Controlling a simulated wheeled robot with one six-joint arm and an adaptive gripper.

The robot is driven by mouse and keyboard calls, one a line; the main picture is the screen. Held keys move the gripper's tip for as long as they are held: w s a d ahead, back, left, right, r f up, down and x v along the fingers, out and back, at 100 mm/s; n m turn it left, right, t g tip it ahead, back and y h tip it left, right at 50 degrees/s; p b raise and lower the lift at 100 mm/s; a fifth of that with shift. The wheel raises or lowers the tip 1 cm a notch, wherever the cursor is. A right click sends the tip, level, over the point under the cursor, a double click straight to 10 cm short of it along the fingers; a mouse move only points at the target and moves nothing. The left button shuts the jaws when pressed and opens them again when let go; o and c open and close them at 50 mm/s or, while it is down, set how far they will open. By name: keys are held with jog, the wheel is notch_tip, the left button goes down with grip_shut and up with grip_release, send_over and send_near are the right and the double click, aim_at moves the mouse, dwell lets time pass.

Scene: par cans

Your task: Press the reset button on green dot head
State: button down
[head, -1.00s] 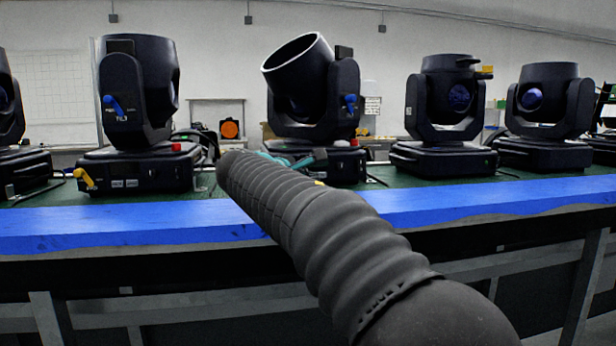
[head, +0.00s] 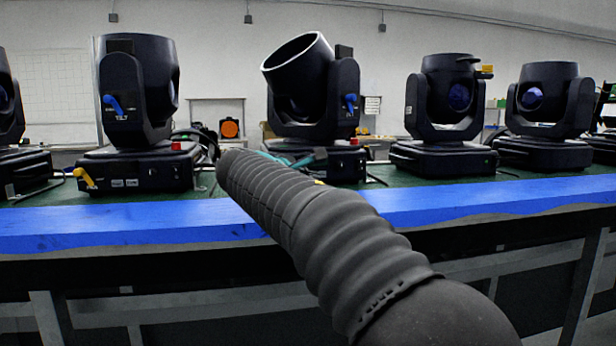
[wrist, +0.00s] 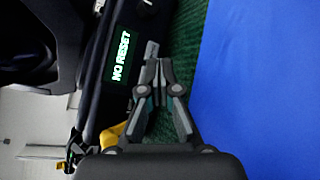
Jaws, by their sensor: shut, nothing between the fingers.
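In the wrist view, my gripper (wrist: 158,64) is shut and empty. Its fingertips are beside a black fixture base whose small display (wrist: 121,56) reads "NO RESET" in pale green letters; I cannot tell if they touch the base. Red buttons sit on the bases of the left moving head (head: 138,85) and the middle moving head (head: 340,95): a left red button (head: 177,146) and a middle red button (head: 353,142). I make out no clear green dot on either head.
The bases stand on a green mat (wrist: 185,60) behind a blue table edge (head: 100,225). A yellow connector (head: 85,178) sticks out of the left base, and a yellow part (wrist: 111,134) shows beside my gripper. More heads (head: 447,100) stand at the right. Cables lie between the bases.

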jog(key=shift+w+a+p, duration=0.1)
jog(key=shift+w+p, duration=0.3)
jog(key=shift+w+a, duration=0.1)
jog(key=shift+w, duration=0.25)
dwell(0.7)
jog(key=shift+s, duration=0.15)
jog(key=shift+s+d+b, duration=0.2)
jog(key=shift+s+b, duration=0.2)
jog(key=shift+s, duration=0.25)
jog(key=shift+s, duration=0.1)
jog(key=shift+s+d+f+b, duration=0.1)
jog(key=shift+s+d+b, duration=0.1)
jog(key=shift+s+b, duration=0.35)
jog(key=shift+s+d+b, duration=0.25)
jog(key=shift+s+b, duration=0.15)
jog(key=shift+s, duration=0.5)
jog(key=shift+s+d+b, duration=0.25)
jog(key=shift+s+b, duration=0.1)
jog(key=shift+s, duration=0.5)
